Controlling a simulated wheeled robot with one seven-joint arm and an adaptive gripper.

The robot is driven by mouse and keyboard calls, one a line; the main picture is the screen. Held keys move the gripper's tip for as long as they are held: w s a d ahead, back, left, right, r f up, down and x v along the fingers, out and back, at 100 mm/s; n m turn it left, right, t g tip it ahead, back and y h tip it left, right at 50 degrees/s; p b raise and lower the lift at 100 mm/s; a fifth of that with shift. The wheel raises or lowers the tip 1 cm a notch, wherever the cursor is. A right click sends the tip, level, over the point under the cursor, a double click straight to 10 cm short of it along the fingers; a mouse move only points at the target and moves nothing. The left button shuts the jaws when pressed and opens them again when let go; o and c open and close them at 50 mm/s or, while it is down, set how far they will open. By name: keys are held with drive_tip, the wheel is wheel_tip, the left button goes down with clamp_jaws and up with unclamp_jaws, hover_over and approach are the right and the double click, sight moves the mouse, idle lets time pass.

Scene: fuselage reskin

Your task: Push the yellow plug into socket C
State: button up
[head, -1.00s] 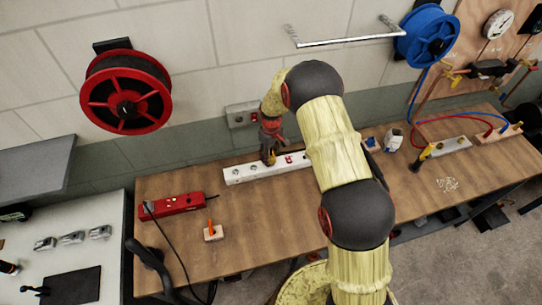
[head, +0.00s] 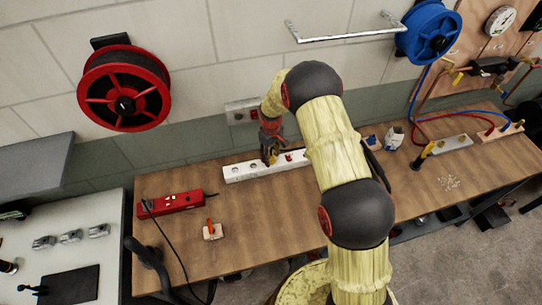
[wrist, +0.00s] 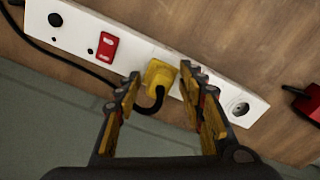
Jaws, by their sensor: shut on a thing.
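The yellow plug (wrist: 159,76) sits at the face of the white socket strip (wrist: 150,52), with a black cord curling below it. My gripper (wrist: 162,84) is shut on the plug, its fingers on either side. How far the plug is in cannot be told. An open round socket (wrist: 239,108) shows to the right, past the right finger. No letter for socket C is readable. In the head view, my gripper (head: 270,155) is at the white strip (head: 240,172) near the back of the bench; the plug is not clear there.
A red rocker switch (wrist: 102,46) is on the strip left of the plug. A red box (head: 172,204) with a black cable and a small block with an orange part (head: 212,232) stand on the bench (head: 260,225). A grey wall box (head: 240,110) is behind the strip.

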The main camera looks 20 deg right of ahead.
drive_tip(key=shift+f+b, duration=0.45)
drive_tip(key=shift+f, duration=0.2)
drive_tip(key=o, duration=1.3)
drive_tip(key=shift+r, duration=0.1)
drive_tip(key=shift+r+p, duration=1.1)
drive_tip(key=shift+r, duration=1.35)
drive_tip(key=s+m+g, duration=0.2)
drive_tip(key=s, duration=0.5)
drive_tip(key=s+r+m+t+b, duration=0.1)
drive_tip(key=s+r+b, duration=0.4)
drive_tip(key=s, duration=0.5)
drive_tip(key=s+r+m+t+b, duration=0.1)
drive_tip(key=s+r+t+b, duration=0.3)
drive_tip(key=s+r, duration=0.5)
drive_tip(key=s+r+m+t+b, duration=0.1)
drive_tip(key=s+r+t+b, duration=0.1)
drive_tip(key=s+r+b, duration=0.6)
drive_tip(key=shift+s+r+m+t, duration=0.1)
drive_tip(key=shift+s+m+t, duration=0.25)
drive_tip(key=shift+s, duration=1)
